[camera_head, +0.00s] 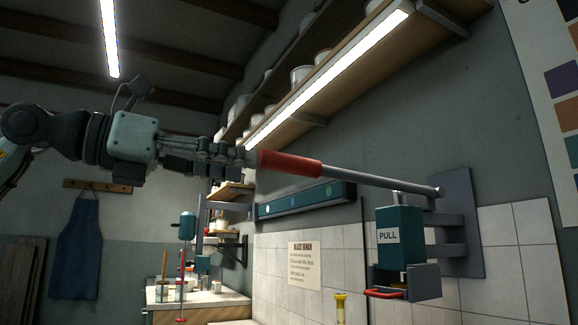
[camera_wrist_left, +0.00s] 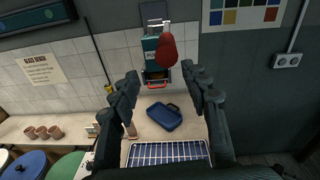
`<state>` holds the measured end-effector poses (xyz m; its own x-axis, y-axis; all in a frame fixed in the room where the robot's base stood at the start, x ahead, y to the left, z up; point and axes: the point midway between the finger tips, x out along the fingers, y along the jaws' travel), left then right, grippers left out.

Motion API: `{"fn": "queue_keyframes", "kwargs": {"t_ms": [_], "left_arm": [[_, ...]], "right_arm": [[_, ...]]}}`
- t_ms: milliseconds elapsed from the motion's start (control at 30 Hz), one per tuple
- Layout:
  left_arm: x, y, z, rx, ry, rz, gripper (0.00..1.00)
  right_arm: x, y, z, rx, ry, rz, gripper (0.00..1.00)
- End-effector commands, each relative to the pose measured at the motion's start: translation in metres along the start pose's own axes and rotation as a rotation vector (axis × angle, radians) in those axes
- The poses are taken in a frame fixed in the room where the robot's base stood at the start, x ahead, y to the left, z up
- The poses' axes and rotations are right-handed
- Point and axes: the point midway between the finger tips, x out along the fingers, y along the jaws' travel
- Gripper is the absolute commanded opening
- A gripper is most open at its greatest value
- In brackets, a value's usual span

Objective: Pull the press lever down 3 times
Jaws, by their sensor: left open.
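The press lever is a grey bar (camera_head: 375,180) with a red grip (camera_head: 291,163), mounted at its right end by a wall bracket (camera_head: 460,225). It slopes slightly up to the left. Below it hangs a teal press block (camera_head: 398,232) labelled PULL, with a small red handle underneath. My left gripper (camera_head: 246,157) is open at the free left end of the red grip. In the left wrist view the red grip (camera_wrist_left: 168,50) shows end-on beyond and between the open fingertips (camera_wrist_left: 160,77). I cannot tell whether they touch. My right gripper is not in view.
A long shelf (camera_head: 350,55) with a light runs above the lever. A tiled wall (camera_head: 510,250) and a teal wall rail (camera_head: 310,200) lie behind. In the left wrist view a blue case (camera_wrist_left: 164,116), a wire rack (camera_wrist_left: 168,152) and clay pots (camera_wrist_left: 42,132) stand below.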

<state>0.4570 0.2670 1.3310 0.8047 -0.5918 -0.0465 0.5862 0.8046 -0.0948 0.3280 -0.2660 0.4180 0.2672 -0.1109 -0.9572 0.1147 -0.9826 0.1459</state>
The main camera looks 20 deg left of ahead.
Motion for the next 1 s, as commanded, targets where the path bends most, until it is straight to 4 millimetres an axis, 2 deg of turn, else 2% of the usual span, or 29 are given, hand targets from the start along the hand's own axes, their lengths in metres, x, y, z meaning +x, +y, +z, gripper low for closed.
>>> {"fn": "queue_keyframes", "kwargs": {"t_ms": [100,233,333,433,700,1000], "left_arm": [[-0.009,-0.008,0.010,-0.076,-0.036,-0.020,0.46],[-0.006,-0.011,0.014,-0.105,-0.046,-0.028,0.46],[0.006,-0.011,0.015,-0.104,-0.045,-0.029,0.46],[0.022,-0.012,0.017,-0.104,-0.044,-0.029,0.46],[0.059,-0.012,0.017,-0.104,-0.044,-0.026,0.46],[0.067,-0.011,0.017,-0.103,-0.046,-0.025,0.46]], "right_arm": [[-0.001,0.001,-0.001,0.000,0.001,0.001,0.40],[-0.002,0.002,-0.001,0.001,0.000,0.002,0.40],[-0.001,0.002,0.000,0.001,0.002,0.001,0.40],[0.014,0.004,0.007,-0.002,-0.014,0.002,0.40],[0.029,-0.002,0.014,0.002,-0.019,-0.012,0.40],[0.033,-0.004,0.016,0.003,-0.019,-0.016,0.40]]}}
